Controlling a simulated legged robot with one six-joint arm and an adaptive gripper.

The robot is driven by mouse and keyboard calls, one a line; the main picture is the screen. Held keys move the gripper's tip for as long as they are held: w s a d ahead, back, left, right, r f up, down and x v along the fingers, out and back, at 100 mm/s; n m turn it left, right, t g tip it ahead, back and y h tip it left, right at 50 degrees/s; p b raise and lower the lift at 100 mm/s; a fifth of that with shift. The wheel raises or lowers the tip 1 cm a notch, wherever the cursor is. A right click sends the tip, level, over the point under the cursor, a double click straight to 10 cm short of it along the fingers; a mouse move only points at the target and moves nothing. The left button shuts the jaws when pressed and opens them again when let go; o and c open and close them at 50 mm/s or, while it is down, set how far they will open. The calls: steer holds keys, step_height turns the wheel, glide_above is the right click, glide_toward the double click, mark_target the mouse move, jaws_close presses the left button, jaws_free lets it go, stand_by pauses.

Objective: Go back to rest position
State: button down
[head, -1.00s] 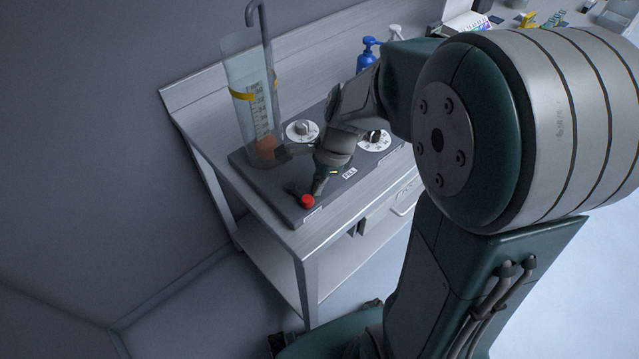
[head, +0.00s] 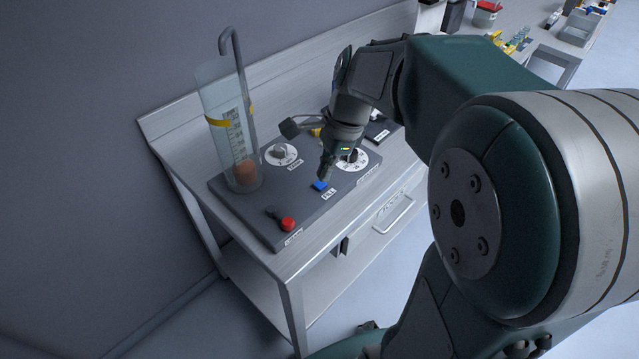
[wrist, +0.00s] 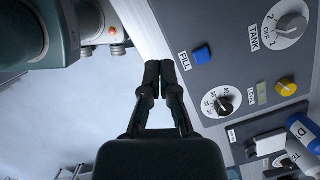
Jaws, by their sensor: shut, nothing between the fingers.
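My gripper (head: 327,172) is shut and empty in the head view, raised in front of the dark control panel (head: 262,217). In the wrist view my gripper (wrist: 160,68) has its two black fingertips together, beside the panel (wrist: 195,25) edge, with nothing between them. The blue FILL button (head: 320,185) is just below the fingertips in the head view; it also shows in the wrist view (wrist: 202,55). The red button (head: 288,224) is at the panel's near corner. A clear cylinder (head: 226,130) with an orange-brown mass in its bottom stands at the panel's left.
The metal bench (head: 180,115) runs along the wall. Two white dials (head: 281,153) are on the panel, one partly behind my gripper. A yellow knob (wrist: 285,88) and a blue-and-white bottle (wrist: 302,132) lie close by. Another table with trays (head: 575,30) is at the back right.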

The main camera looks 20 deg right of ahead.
steer(key=s+a+r+n+t+h, duration=0.1)
steer(key=s+r+n+t, duration=0.1)
steer(key=s+n, duration=0.4)
steer(key=s+a+r+n+t+h, duration=0.1)
steer(key=s+r+n+t+h, duration=0.1)
steer(key=s+n, duration=0.4)
steer(key=shift+s+a+r+n+t, duration=0.35)
steer(key=shift+n+t, duration=0.45)
steer(key=shift+n, duration=2.1)
steer(key=shift+w+f, duration=0.1)
steer(key=shift+f, duration=0.05)
